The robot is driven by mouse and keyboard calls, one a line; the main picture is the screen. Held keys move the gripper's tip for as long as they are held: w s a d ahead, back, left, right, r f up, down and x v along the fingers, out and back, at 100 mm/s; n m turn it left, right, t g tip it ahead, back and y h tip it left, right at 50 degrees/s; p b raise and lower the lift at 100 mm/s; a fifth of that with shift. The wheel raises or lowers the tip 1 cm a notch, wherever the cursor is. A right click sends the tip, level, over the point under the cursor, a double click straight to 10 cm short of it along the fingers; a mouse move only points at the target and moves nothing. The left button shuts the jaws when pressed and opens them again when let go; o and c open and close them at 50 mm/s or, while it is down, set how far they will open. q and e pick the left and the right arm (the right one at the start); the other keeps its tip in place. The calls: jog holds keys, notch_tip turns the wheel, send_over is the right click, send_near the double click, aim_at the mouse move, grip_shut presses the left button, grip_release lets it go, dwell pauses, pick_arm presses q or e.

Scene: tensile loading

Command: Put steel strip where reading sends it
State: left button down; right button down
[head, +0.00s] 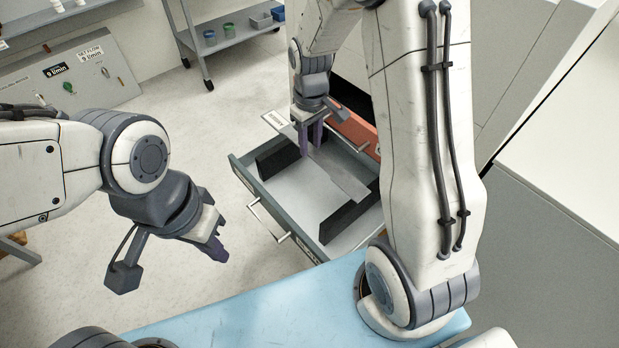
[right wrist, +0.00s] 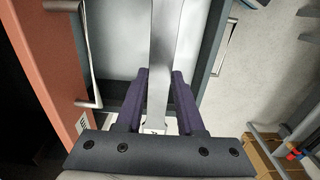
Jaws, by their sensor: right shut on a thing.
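My right gripper (head: 312,140) reaches down over an open grey drawer (head: 250,178). It is shut on a flat steel strip (head: 340,180). In the right wrist view the steel strip (right wrist: 166,50) runs between the purple fingers of the right gripper (right wrist: 160,78) and out over the drawer floor. A small marking shows at its near end. The strip is over the drawer's interior; I cannot tell whether it touches the floor. My left gripper (head: 214,240) is empty in front of the drawer's left side; its finger gap is unclear.
The drawer has black inner walls (head: 277,158) and a bar handle (head: 268,222). An orange front (head: 358,130) stands behind it. A light blue surface (head: 250,308) lies in front. A panel with flow labels (head: 70,75) and a shelf cart (head: 228,38) stand far left.

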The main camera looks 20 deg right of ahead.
notch_tip(320, 180, down, 9)
jog(key=shift+b, duration=0.35)
jog(key=shift+f, duration=0.1)
jog(key=shift+f, duration=0.15)
jog(key=c, duration=0.5)
grip_release()
